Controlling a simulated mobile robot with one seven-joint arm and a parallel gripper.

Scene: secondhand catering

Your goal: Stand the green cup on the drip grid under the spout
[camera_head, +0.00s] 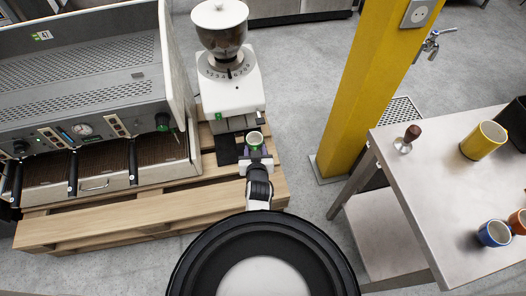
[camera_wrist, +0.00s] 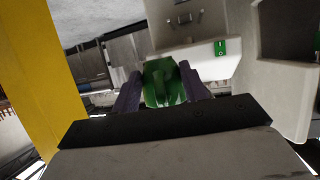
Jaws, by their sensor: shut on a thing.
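The green cup (camera_head: 255,142) is held in my gripper (camera_head: 256,158), in front of the white grinder. Its pale open top faces up in the head view. In the wrist view the green cup (camera_wrist: 163,84) sits between the two dark fingers of my gripper (camera_wrist: 161,90), which are shut on it. The drip grid (camera_head: 160,149) is the brown grating low in the front of the coffee machine (camera_head: 80,85), left of my gripper and apart from the cup. The spouts are not clearly visible under the machine's overhang.
Dark handles (camera_head: 132,162) stick out from the machine front. The grinder (camera_head: 230,80) and a black mat (camera_head: 226,150) are on the wooden pallet (camera_head: 150,215). A yellow post (camera_head: 365,85) stands right. The steel table (camera_head: 430,190) holds a tamper (camera_head: 408,138) and several cups.

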